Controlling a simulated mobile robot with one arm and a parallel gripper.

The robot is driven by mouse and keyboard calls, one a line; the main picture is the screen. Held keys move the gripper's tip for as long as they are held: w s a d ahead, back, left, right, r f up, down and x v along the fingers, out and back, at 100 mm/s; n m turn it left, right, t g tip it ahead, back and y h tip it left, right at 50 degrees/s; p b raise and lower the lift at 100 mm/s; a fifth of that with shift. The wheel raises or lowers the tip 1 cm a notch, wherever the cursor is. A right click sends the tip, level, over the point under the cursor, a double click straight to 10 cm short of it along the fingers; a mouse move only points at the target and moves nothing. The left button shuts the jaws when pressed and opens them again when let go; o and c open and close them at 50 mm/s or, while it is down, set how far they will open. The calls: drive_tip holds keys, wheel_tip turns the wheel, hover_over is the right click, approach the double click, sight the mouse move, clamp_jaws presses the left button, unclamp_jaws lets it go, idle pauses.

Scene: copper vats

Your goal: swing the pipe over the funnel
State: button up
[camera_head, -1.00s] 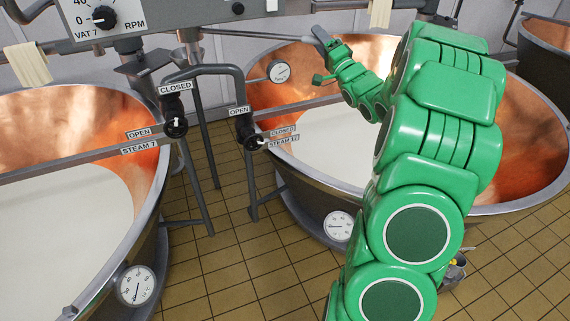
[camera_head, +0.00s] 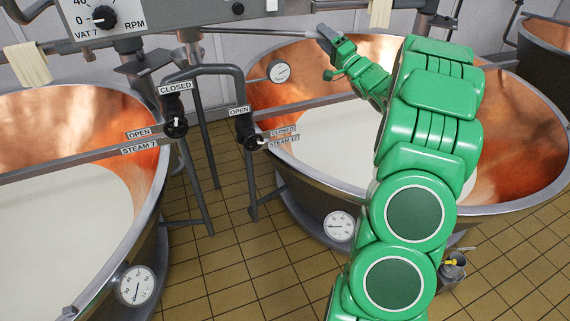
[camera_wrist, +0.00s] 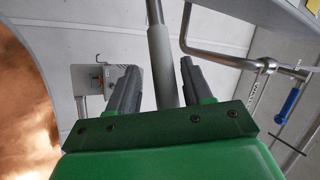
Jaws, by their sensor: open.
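The grey pipe (camera_head: 262,31) runs level across the top of the head view, above the back of the right vat. My gripper (camera_head: 324,36) is at its right end. In the wrist view the pipe (camera_wrist: 160,55) passes between the two dark fingers of my gripper (camera_wrist: 160,88). The fingers are open, with a gap showing on both sides of the pipe. A grey, funnel-like piece (camera_head: 143,62) stands under the control box at upper left, well left of my gripper. I cannot tell for sure that it is the funnel.
Two copper vats of white liquid stand left (camera_head: 130,215) and right (camera_head: 292,110). Steam valves (camera_head: 176,126) and pipework stand between them. A control box (camera_head: 165,18) hangs at upper left.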

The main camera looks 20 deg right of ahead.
drive_tip(key=v, duration=0.7)
drive_tip(key=shift+w+a+f+g+h, duration=1.7)
drive_tip(key=shift+a+g+h, duration=0.75)
drive_tip(key=shift+h, duration=1.65)
drive_tip(key=s+a+f+n+g, duration=0.2)
drive_tip(key=s+a+g, duration=0.2)
drive_tip(key=s+a, duration=0.4)
drive_tip(key=s+a+f+n+g, duration=0.2)
drive_tip(key=s+a+g, duration=0.3)
drive_tip(key=s, duration=0.7)
drive_tip(key=s+a+f+n+g, duration=0.2)
drive_tip(key=s+a+f+g, duration=0.2)
drive_tip(key=s+a, duration=0.6)
drive_tip(key=shift+a+f, duration=0.25)
drive_tip(key=shift+a, duration=0.1)
